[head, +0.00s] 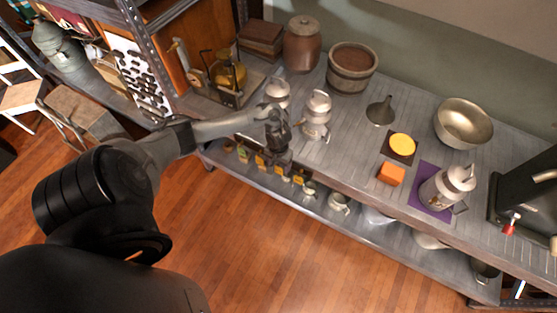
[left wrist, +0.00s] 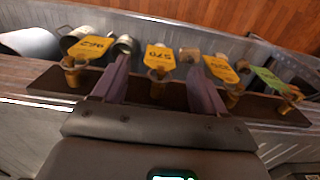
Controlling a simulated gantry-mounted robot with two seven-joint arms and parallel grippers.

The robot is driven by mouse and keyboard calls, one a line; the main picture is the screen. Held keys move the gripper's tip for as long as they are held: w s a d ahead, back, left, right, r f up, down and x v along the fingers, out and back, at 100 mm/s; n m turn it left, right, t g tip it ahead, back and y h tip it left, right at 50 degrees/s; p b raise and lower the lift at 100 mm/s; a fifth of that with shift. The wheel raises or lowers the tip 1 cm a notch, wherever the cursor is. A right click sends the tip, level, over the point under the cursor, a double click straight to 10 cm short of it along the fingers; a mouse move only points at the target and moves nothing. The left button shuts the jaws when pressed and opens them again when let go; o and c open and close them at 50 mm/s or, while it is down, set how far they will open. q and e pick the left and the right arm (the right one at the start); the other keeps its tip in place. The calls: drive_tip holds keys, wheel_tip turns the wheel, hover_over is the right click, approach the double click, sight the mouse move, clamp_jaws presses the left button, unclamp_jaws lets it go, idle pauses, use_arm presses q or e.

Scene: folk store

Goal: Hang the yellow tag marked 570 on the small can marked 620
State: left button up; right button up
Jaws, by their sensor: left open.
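The yellow tag marked 570 (left wrist: 160,57) hangs on a brass-coloured peg in a row of tags, upside down or tilted to my wrist camera. My left gripper (head: 279,148) is open at the front edge of the counter. In the left wrist view its two fingers (left wrist: 158,75) stand apart, one on each side of the 570 tag and its peg; I cannot see contact. Light metal cans stand on the counter: a small one (head: 277,92), a taller one (head: 317,112) and one on a purple mat (head: 445,187). Their numbers are not readable, so I cannot tell which is 620.
Other tags flank it: a yellow one (left wrist: 91,46) left, another yellow one (left wrist: 221,69) right and a green one (left wrist: 272,81). A funnel (head: 380,110), orange block (head: 391,174) and metal bowl (head: 463,122) stand on the counter. Its middle is mostly clear.

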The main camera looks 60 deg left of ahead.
sight(279, 168)
use_arm(q)
drive_tip(key=shift+f+b, duration=0.55)
drive_tip(key=shift+f, duration=1.15)
drive_tip(key=c, duration=1.1)
